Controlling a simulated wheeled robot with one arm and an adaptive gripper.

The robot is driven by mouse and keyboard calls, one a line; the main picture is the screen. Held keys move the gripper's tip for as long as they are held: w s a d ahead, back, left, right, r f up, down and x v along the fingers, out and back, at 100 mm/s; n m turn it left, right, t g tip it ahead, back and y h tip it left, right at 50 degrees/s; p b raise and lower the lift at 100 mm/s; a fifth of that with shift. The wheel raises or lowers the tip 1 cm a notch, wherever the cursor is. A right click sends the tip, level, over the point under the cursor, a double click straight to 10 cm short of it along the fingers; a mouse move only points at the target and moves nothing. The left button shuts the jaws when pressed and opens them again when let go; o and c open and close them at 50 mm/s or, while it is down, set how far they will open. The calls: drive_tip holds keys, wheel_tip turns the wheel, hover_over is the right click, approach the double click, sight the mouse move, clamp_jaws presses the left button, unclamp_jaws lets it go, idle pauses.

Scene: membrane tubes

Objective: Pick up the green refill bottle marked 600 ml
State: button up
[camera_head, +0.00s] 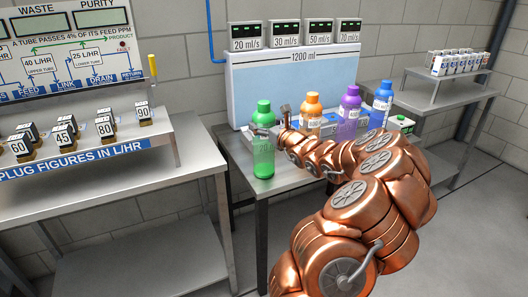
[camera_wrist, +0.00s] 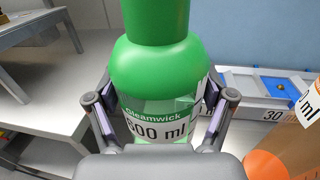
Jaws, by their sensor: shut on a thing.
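The green bottle (camera_head: 263,157) is upright at the front left of the steel bench, with a green cap. In the wrist view the green bottle (camera_wrist: 155,68) fills the middle.
An orange bottle (camera_head: 312,103), a purple bottle (camera_head: 349,105) and a blue bottle (camera_head: 381,103) stand to the right, partly behind my arm. A pale 1200 ml tank (camera_head: 255,80) is behind. A plug bench (camera_head: 195,160) is left.

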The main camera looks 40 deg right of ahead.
drive_tip(key=c, duration=0.4)
drive_tip(key=shift+r, duration=0.1)
drive_tip(key=shift+c, duration=0.2)
